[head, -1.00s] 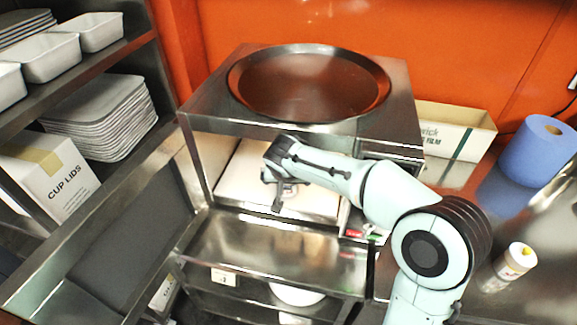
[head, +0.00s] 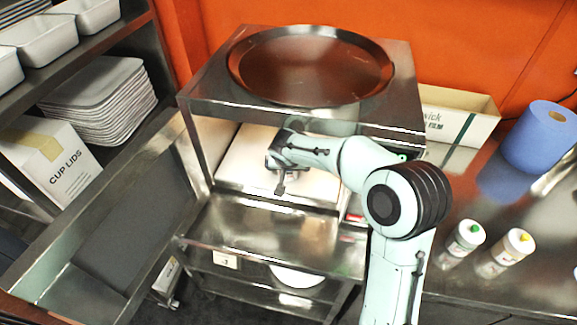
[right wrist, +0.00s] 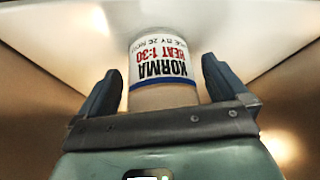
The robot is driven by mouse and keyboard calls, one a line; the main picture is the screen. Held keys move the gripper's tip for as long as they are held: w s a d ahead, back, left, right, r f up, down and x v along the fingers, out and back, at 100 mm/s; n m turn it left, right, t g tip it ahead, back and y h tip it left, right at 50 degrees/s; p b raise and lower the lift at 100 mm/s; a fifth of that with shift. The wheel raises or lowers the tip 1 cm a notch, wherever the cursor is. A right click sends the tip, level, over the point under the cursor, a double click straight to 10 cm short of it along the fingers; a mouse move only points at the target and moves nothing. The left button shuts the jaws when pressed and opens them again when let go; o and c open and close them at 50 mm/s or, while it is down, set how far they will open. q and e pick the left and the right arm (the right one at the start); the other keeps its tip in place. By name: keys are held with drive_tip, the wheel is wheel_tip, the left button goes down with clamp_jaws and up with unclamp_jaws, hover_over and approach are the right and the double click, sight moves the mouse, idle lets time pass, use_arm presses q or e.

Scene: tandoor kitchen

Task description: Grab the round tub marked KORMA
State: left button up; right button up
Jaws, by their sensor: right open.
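The round tub marked KORMA (right wrist: 163,62) shows in the right wrist view, white with black and red print and a blue band; its lettering is upside down there. My right gripper (right wrist: 161,75) is open, with one finger on each side of the tub's near part. I cannot tell whether the fingers touch it. In the head view my right gripper (head: 279,180) reaches under the top of the steel stand (head: 205,105), in front of a pale panel or box (head: 238,165). I cannot make out the tub there. My left gripper is not in view.
A large round dark tray (head: 310,70) lies on the stand's top, above my right gripper. Lower steel shelves (head: 270,240) are below it. Two capped bottles (head: 462,240) and a blue roll (head: 543,138) stand on the right counter.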

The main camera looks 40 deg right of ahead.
drive_tip(key=c, duration=1.3)
